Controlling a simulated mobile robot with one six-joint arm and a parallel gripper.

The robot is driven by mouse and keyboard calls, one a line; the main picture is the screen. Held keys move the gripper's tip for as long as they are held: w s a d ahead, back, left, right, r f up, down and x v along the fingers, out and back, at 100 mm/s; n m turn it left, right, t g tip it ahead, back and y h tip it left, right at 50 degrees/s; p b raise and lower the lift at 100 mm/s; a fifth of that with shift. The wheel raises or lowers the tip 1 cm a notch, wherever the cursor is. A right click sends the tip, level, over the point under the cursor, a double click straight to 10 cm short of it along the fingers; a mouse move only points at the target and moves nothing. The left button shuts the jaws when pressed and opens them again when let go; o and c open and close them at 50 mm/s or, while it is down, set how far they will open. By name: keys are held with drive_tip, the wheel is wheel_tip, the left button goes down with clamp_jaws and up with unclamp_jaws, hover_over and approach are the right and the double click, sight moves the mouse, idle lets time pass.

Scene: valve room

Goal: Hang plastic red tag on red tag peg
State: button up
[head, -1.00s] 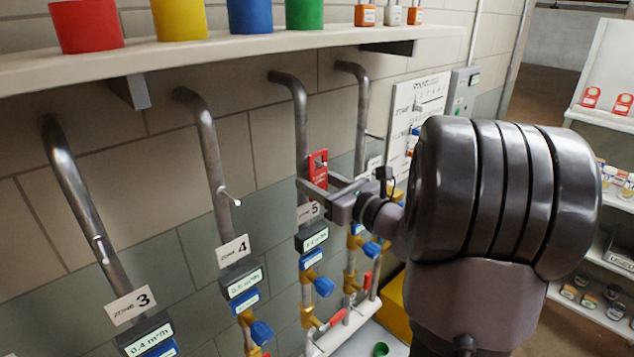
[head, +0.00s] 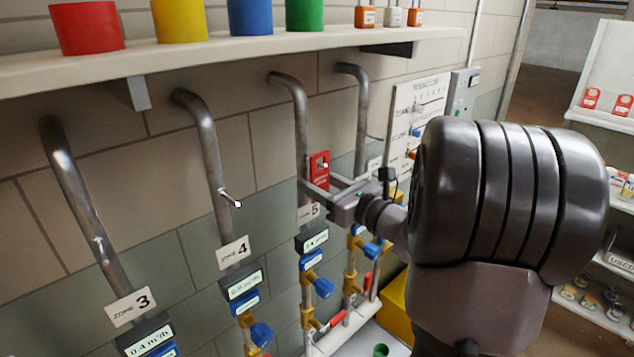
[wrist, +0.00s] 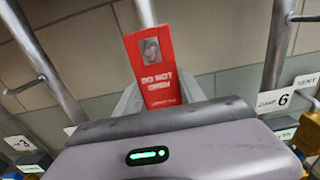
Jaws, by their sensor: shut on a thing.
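The red plastic tag (head: 319,171) stands upright in front of the zone 5 pipe (head: 301,120). It reads "DO NOT OPEN" in the wrist view (wrist: 160,85). My gripper (head: 316,191) is shut on its lower part; the fingers also show in the wrist view (wrist: 160,103). A small pale spot, perhaps the zone 5 peg's tip, shows at the hole near the tag's top. I cannot tell whether the peg passes through it. Similar pegs stick out from the zone 4 pipe (head: 230,198) and the zone 3 pipe (head: 98,244).
A shelf (head: 230,48) with coloured cups and several padlocks runs above the pipes. A zone 6 pipe (head: 361,110) stands just right of the tag. Blue-handled valves (head: 324,287) lie below. Open wall lies between the pipes.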

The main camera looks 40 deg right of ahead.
drive_tip(key=s+b, duration=0.1)
drive_tip(key=s, duration=0.6)
drive_tip(key=shift+d, duration=0.3)
idle(0.7)
